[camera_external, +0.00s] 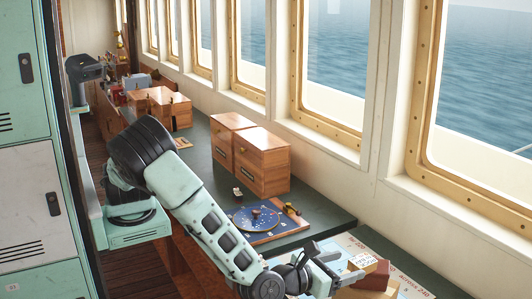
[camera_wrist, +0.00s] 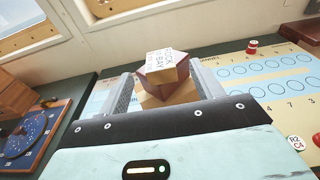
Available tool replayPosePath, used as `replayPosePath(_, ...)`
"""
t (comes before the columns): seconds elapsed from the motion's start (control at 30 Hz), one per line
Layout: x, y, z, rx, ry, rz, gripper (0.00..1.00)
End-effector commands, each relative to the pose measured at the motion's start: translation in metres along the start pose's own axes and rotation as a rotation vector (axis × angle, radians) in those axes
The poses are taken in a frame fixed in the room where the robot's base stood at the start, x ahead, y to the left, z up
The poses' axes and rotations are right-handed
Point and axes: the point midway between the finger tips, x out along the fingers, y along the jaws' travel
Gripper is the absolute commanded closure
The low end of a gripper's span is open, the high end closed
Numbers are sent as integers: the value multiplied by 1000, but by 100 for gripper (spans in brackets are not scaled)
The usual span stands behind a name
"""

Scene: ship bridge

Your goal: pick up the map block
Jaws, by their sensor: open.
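Small blocks lie close together on the printed board beyond my gripper. A cream block with printed lettering (camera_external: 362,261) rests on or against a reddish-brown block (camera_external: 375,277). In the wrist view the lettered block (camera_wrist: 161,60) shows upper middle, above the reddish-brown block (camera_wrist: 163,78), with a tan surface below. I cannot tell for certain which one is the map block. My gripper (camera_external: 341,264) is open, with its fingers pointing at the blocks. In the wrist view the fingers (camera_wrist: 166,84) stand left and right of the stack, and nothing is gripped. The block undersides are hidden.
The printed board (camera_wrist: 270,78) with circles spreads right, carrying a red-and-white piece (camera_wrist: 252,47). A blue star chart (camera_external: 252,219) lies left on the dark counter. Wooden boxes (camera_external: 262,163) stand farther back. The window wall (camera_external: 385,160) bounds the far side.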

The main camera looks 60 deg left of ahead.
Motion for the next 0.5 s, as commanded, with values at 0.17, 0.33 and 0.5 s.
replayPosePath(0.17,14,0,1,1,-1,0,34)
replayPosePath(0.33,31,1,0,2,-2,2,34)
replayPosePath(0.5,56,1,-4,0,-1,2,34)
